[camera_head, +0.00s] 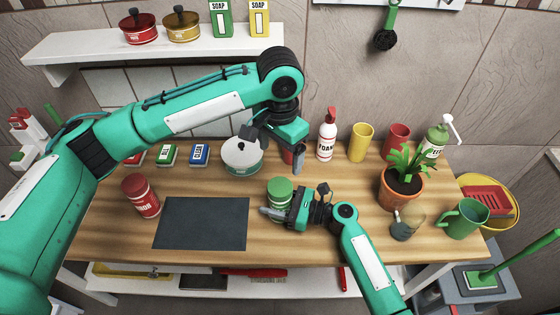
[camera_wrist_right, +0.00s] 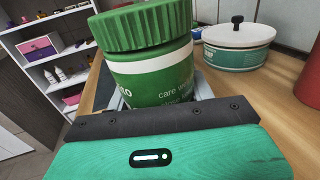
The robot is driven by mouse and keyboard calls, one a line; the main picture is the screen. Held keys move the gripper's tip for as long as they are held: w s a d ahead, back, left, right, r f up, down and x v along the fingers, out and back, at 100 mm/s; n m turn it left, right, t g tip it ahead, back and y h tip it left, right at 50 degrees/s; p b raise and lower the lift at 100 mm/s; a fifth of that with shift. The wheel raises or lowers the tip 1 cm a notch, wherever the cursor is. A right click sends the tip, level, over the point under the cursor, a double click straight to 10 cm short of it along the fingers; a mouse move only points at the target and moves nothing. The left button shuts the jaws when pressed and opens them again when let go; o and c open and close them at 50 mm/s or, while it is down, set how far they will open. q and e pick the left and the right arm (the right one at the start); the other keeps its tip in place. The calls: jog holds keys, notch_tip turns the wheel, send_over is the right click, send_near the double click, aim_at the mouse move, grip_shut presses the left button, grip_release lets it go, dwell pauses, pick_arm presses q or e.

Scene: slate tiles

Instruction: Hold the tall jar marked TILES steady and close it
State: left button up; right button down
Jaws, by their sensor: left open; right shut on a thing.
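A green jar with a ribbed green lid (camera_head: 280,187) stands on the wooden table, left of my right forearm. In the right wrist view the jar (camera_wrist_right: 152,72) is upright with the lid on top; I cannot tell how tightly it sits. Its label shows only parts of words, "RO" and "care w"; I cannot read TILES. My right gripper (camera_head: 278,209) is shut on the jar's body, below the lid. My left gripper (camera_head: 280,150) is open and empty, above and behind the jar, near the white pot (camera_head: 241,160).
A red jar (camera_head: 140,197) and a dark slate mat (camera_head: 201,224) lie left. Behind are a FOAM bottle (camera_head: 326,137), a yellow cup (camera_head: 360,143) and a red cup (camera_head: 396,138). A potted plant (camera_head: 400,188) and green mug (camera_head: 465,218) stand right. The table front is clear.

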aim_at(290, 206)
jog(key=shift+c, duration=2.3)
grip_release()
jog(key=b+v, duration=0.1)
jog(key=v, duration=0.6)
jog(key=shift+f+b, duration=0.1)
jog(key=shift+b, duration=0.25)
jog(key=shift+s+d, duration=0.1)
jog(key=shift+d, duration=0.15)
